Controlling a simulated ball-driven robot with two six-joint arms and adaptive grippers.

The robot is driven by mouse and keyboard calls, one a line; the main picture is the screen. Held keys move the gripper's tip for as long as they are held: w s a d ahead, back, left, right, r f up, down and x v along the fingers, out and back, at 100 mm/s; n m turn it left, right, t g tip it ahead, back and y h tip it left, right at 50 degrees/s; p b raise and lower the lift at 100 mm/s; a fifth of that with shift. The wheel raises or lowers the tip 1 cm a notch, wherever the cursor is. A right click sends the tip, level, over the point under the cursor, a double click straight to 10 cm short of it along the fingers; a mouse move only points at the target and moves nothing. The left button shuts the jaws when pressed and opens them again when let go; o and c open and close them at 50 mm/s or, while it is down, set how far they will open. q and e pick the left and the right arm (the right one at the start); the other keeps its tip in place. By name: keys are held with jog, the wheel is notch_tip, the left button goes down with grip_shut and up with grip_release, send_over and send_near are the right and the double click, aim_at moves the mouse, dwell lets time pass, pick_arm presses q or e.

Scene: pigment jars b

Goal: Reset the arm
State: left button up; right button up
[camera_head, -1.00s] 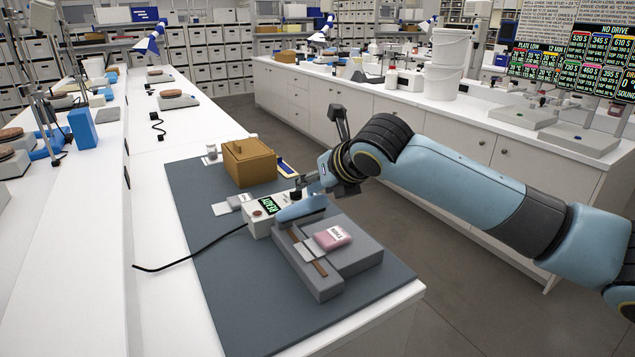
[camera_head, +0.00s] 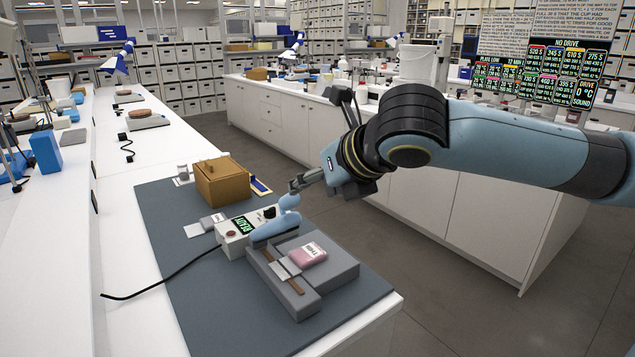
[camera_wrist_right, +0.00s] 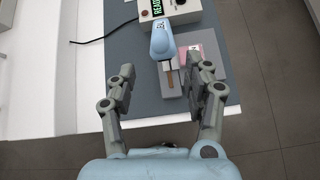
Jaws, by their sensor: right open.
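My right gripper (camera_head: 305,180) is raised above the right edge of the bench mat, near the blue-handled part of the device. In the right wrist view my right gripper (camera_wrist_right: 168,78) has its fingers spread wide with nothing between them. A light blue arm-like handle (camera_head: 275,229) lies over the grey fixture (camera_head: 297,303), beside the control box (camera_head: 233,237) with its green READY display. The handle also shows in the right wrist view (camera_wrist_right: 162,40), ahead of the fingers and apart from them. A pink labelled block (camera_head: 308,255) sits on the fixture. My left gripper is out of view.
A brown box (camera_head: 221,182) stands at the back of the dark mat (camera_head: 180,290). A black cable (camera_head: 150,290) runs left from the control box. Small pale items lie left of it. The mat's front is clear; open floor lies to the right.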

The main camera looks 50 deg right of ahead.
jog(key=shift+s+a+r, duration=0.15)
jog(key=shift+s, duration=0.1)
dwell(0.4)
jog(key=s+a+f+m+g+y, duration=0.15)
jog(key=s+a+f+m, duration=0.35)
jog(key=m, duration=0.5)
jog(key=s+a+f+m+g, duration=0.35)
jog(key=s+m, duration=0.25)
jog(key=m, duration=0.4)
jog(key=s+a+f+m+g, duration=0.1)
jog(key=s+a+f+m, duration=0.25)
jog(key=s+m, duration=0.4)
notch_tip(320, 180, down, 39)
jog(key=d+m+g+b, duration=0.2)
jog(key=m+b, duration=0.1)
jog(key=b, duration=1)
jog(key=s+f+b, duration=0.3)
jog(key=s+f, duration=0.3)
jog(key=f, duration=0.3)
jog(key=s+d+f+b, duration=0.1)
jog(key=s+f+b, duration=0.3)
jog(key=s+f, duration=0.3)
jog(key=s+f+g+b, duration=0.1)
jog(key=s+f+b, duration=0.3)
jog(key=f, duration=0.8)
jog(key=shift+s+d+f, duration=0.2)
jog(key=shift+s+f, duration=0.2)
jog(key=shift+s, duration=0.75)
